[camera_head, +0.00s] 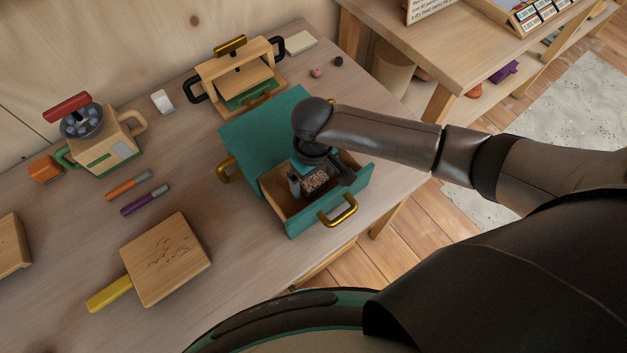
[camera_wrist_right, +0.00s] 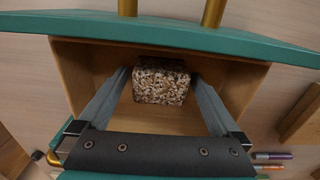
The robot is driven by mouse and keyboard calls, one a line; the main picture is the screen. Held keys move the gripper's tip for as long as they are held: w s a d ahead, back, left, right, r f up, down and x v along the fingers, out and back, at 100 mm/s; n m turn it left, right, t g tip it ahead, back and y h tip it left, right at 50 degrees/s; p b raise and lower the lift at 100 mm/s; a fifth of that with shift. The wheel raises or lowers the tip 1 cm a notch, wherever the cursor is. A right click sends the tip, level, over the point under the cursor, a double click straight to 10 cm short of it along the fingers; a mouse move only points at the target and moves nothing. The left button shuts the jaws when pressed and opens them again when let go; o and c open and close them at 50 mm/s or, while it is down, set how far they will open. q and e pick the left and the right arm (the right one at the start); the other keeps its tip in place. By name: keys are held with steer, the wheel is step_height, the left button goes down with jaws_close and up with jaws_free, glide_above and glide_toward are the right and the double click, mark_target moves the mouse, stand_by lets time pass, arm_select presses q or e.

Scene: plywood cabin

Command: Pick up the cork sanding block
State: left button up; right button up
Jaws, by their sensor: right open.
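The speckled cork sanding block (camera_head: 315,180) lies in the open drawer (camera_head: 276,187) of a teal box (camera_head: 262,122). In the right wrist view the block (camera_wrist_right: 161,88) sits near the drawer's front wall. My right gripper (camera_head: 318,177) reaches down into the drawer. Its jaws are open, with one finger to each side of the block, and gaps show between fingers and block in the wrist view. Part of the block is hidden by the gripper in the head view. My left gripper is not in view.
The drawer has a brass handle (camera_head: 338,211) and wooden walls close around the gripper. A wooden board with a yellow handle (camera_head: 165,259), two markers (camera_head: 145,199), and a wooden machine with a red lever (camera_head: 98,140) stand left. A small wooden press (camera_head: 238,75) stands behind.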

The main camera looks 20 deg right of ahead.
mark_target(314, 178)
steer(key=c, duration=1.3)
steer(key=shift+r, duration=0.1)
step_height(314, 178, up, 20)
steer(key=p, duration=0.5)
steer(key=o, duration=0.9)
steer(key=shift+c, duration=0.2)
steer(key=c, duration=0.7)
